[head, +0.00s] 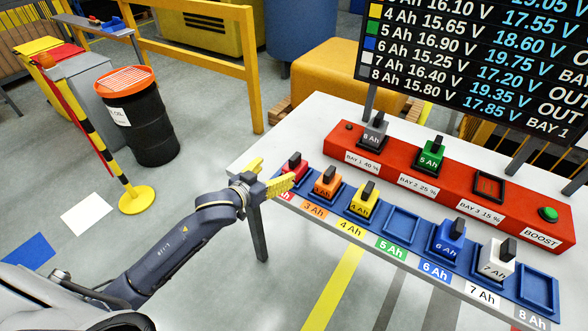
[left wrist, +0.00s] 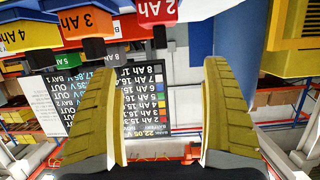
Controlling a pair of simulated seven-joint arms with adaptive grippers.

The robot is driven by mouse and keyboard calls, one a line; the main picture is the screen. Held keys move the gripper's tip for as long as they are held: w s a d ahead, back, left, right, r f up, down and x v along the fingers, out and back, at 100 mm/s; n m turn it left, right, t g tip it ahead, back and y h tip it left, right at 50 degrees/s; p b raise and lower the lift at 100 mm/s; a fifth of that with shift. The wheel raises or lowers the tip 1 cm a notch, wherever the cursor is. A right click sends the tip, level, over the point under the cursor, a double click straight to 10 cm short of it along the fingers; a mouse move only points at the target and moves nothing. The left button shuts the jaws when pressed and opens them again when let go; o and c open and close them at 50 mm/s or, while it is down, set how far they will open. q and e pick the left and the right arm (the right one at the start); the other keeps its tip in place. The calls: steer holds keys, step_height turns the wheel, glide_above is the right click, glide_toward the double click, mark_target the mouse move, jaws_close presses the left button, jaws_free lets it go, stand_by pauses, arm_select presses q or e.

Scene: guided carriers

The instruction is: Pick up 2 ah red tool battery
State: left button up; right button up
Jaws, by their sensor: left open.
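The red 2 Ah battery (head: 297,164) with a black top grip stands at the left end of the blue rack, partly hidden behind my left gripper's finger. My left gripper (head: 277,168) is open and empty, just left of the red battery at the table's edge. In the left wrist view, the red battery (left wrist: 150,24) shows upside down at the top edge, above and between the two spread yellow fingers (left wrist: 160,68). It is not between the fingertips. Whether a finger touches it, I cannot tell. My right gripper is out of view.
Orange 3 Ah (head: 327,183) and yellow 4 Ah (head: 363,203) batteries stand beside it. Blue (head: 448,240) and white (head: 494,262) ones are farther right. A red charger (head: 395,160) behind holds grey and green batteries; its bay 3 (head: 488,186) is empty. Floor left of the table is open.

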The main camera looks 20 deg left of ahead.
mark_target(300, 155)
arm_select(q)
steer(key=x, duration=1.6)
steer(key=shift+a+f, duration=0.15)
steer(key=c, duration=1.7)
